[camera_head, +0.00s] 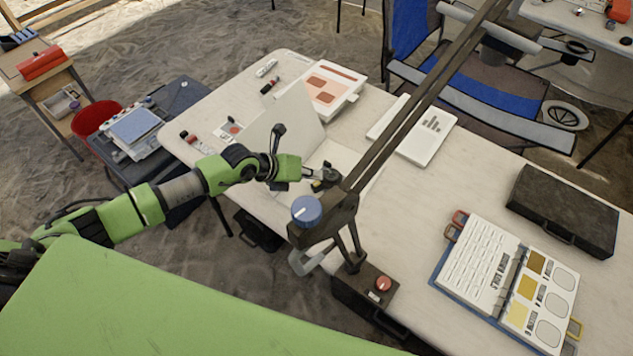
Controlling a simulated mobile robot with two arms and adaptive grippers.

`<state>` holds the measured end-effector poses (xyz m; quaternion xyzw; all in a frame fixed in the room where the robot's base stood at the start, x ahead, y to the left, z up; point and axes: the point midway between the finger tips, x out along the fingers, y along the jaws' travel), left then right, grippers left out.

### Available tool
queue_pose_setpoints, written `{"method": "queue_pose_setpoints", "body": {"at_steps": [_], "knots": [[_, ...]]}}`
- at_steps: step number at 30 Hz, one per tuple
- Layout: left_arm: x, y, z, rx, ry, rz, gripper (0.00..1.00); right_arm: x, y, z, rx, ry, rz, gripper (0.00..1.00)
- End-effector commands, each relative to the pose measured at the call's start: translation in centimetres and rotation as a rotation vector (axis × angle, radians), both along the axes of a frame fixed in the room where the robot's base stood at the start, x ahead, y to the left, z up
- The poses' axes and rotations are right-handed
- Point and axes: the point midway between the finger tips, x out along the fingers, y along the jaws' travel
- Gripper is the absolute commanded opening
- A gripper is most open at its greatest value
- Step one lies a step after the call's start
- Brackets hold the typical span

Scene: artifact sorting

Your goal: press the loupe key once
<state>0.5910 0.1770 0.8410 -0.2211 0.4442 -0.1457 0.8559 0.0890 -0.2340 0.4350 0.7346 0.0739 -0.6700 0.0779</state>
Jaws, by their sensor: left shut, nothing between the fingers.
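A dark jointed stand arm (420,100) with a blue knob (306,210) rises from a dark base box (352,292) at the table's front edge. A round red button (384,283) sits on top of this box, with a small pale and red mark beside it. I take this button as the loupe key, but I cannot read any label. My left gripper (328,179) is shut and empty. My right gripper is not in view.
The pale table (420,220) holds an open binder (490,265), a black case (563,210), a white box with orange panels (332,90) and a laptop-like open sheet (290,122). A blue chair (410,35) stands behind. The table's middle right is clear.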

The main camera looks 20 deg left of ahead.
Motion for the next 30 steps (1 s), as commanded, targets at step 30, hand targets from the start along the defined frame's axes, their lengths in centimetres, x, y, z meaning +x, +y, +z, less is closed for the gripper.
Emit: {"method": "queue_pose_setpoints", "body": {"at_steps": [30], "knots": [[-0.03, -0.04, -0.78, 0.0, 0.001, -0.001, 0.0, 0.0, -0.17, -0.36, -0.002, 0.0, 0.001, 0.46]]}}
